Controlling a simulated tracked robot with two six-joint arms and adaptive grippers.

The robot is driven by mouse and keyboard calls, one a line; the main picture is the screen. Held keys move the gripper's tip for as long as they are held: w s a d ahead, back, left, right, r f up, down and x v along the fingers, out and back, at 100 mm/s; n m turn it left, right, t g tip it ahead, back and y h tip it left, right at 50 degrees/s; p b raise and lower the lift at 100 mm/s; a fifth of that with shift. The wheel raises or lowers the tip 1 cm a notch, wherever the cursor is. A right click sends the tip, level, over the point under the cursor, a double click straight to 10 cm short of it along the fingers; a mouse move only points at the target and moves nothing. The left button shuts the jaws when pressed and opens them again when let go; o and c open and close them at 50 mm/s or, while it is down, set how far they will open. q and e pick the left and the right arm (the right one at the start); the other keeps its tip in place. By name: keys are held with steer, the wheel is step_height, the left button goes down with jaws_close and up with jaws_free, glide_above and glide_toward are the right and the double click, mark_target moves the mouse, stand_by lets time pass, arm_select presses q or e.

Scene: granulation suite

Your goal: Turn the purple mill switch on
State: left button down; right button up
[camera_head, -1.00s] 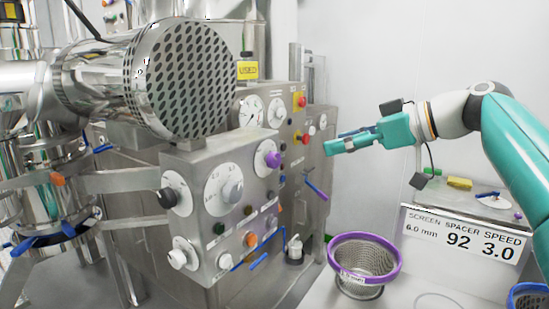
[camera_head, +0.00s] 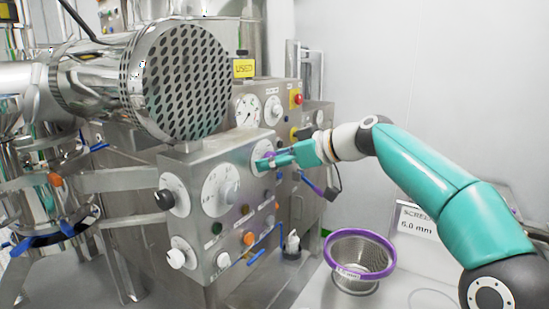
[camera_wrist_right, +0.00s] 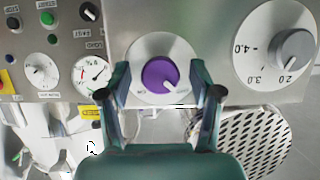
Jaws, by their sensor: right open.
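The purple mill switch (camera_wrist_right: 160,74) is a round purple knob on a white dial at the edge of a steel control panel, seen in the right wrist view. In the head view its white dial (camera_head: 258,153) shows, with the knob mostly hidden behind my right gripper (camera_head: 265,164). In the right wrist view my right gripper (camera_wrist_right: 162,92) is open, with one teal finger on each side of the knob. I cannot tell whether the fingers touch it. My left gripper is in neither view.
A grey knob on a numbered dial (camera_wrist_right: 292,46) is beside the switch. The perforated steel drum (camera_head: 188,80) juts out above the panel. A purple-rimmed mesh basket (camera_head: 359,258) stands on the bench, and a sign (camera_head: 414,222) is partly hidden behind my right arm.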

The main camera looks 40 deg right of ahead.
steer(key=c, duration=1.1)
steer(key=shift+c, duration=0.2)
steer(key=shift+m+y, duration=0.3)
steer(key=m+y+p, duration=0.1)
steer(key=m+y, duration=0.1)
steer(key=m, duration=0.2)
steer(key=m+y, duration=0.2)
steer(key=m, duration=0.2)
steer(key=m+y+p, duration=0.1)
steer(key=m+y, duration=0.2)
steer(key=m, duration=0.1)
steer(key=shift+w+d+f+m+t+p, duration=0.2)
steer(key=shift+f+m+t+p, duration=0.1)
steer(key=shift+m+p, duration=0.1)
